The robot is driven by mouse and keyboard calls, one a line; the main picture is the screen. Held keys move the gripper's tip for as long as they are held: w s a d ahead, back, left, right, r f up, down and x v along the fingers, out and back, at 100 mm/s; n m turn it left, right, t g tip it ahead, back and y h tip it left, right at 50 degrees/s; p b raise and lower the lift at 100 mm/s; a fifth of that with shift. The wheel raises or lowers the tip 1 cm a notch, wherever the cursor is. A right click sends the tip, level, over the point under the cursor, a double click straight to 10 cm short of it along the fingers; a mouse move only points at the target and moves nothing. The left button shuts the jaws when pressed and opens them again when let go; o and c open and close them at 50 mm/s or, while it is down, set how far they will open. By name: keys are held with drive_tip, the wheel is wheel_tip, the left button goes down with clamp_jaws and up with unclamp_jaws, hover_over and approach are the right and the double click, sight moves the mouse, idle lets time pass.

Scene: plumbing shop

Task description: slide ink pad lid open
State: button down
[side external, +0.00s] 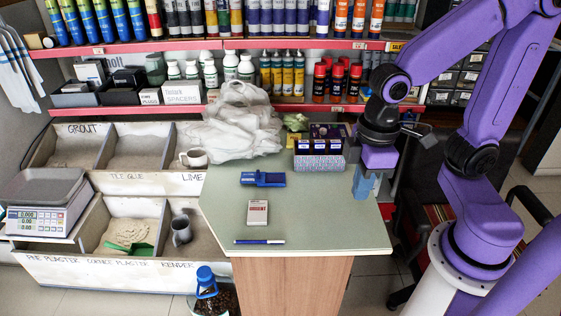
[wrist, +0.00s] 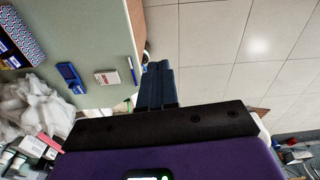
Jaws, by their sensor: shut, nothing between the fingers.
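The blue ink pad (side external: 262,179) lies on the green-grey table top, left of centre. It also shows in the wrist view (wrist: 70,76), at the left. It looks like a small dark-blue case; how far its lid is open is too small to tell. A white card or pack with red lettering (side external: 257,212) lies nearer the front edge. My gripper (side external: 362,194) has light-blue fingers pointing down at the table's right side, well to the right of the ink pad and apart from it. Its fingers (wrist: 157,68) are shut and empty in the wrist view.
A blue pen (side external: 259,242) lies by the front edge of the table (side external: 330,225). A patterned box (side external: 320,167) and a dark box (side external: 328,133) stand at the back right, white plastic bags (side external: 235,125) at the back left, beside a mug (side external: 193,158). The right front table top is clear.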

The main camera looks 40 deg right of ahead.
drive_tip(key=w+a+f+m, duration=0.1)
drive_tip(key=w+a+m, duration=0.15)
drive_tip(key=w, duration=0.55)
drive_tip(key=w+a+f+m, duration=0.1)
drive_tip(key=w+f+m, duration=0.15)
drive_tip(key=w, duration=0.45)
drive_tip(key=m+t, duration=0.2)
drive_tip(key=m, duration=1.2)
hover_over(268, 177)
drive_tip(key=s+d+f+x, duration=0.1)
drive_tip(key=s+x, duration=0.2)
drive_tip(key=x, duration=1.4)
drive_tip(key=shift+h, duration=0.3)
drive_tip(key=f, duration=0.5)
drive_tip(key=s+f, duration=0.1)
drive_tip(key=f, duration=0.1)
drive_tip(key=shift+a+f, duration=0.35)
drive_tip(key=shift+a, duration=0.05)
drive_tip(key=shift+f, duration=0.2)
